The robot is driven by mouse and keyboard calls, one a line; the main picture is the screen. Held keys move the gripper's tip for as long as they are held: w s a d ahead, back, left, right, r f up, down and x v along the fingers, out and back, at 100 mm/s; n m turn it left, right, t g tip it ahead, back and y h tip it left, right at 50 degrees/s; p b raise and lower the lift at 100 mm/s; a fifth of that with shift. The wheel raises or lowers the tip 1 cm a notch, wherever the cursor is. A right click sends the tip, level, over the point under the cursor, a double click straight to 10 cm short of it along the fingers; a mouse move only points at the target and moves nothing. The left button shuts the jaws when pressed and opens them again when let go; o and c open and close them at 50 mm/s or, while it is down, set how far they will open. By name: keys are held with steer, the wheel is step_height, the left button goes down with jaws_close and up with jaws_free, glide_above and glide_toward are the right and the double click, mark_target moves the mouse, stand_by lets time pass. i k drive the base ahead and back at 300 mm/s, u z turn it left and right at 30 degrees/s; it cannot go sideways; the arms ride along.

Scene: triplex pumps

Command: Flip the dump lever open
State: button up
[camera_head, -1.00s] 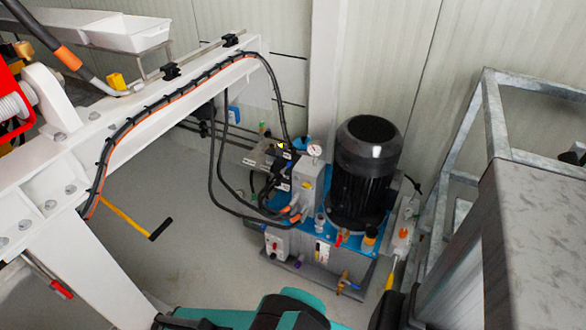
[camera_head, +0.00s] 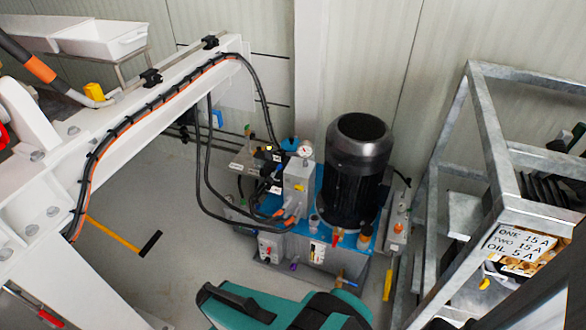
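A hydraulic power unit with a black motor (camera_head: 358,170) stands on a blue-topped base in the middle. A small red lever (camera_head: 337,236) sits at its front edge, below the gauge (camera_head: 305,151). A yellow handle (camera_head: 387,282) hangs down at its right side. A yellow bar with a black grip (camera_head: 148,244) sticks out from under the white beam at left. No label shows which of these is the dump lever. Teal and black parts of my arm fill the bottom middle and cover the floor before the unit. I see no gripper fingertips.
A white beam (camera_head: 150,112) with black and orange hoses crosses the left side. A galvanized frame (camera_head: 482,100) with a sign (camera_head: 520,244) stands at right. Grey floor (camera_head: 150,195) is clear between beam and unit. Pale panel walls close the back.

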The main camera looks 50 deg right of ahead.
mark_target(336, 237)
steer(key=u, duration=0.85)
steer(key=k, duration=0.1)
steer(key=z, duration=2.25)
steer(key=k, duration=0.9)
steer(key=u, duration=0.15)
steer(key=i, duration=0.7)
steer(key=z, duration=0.05)
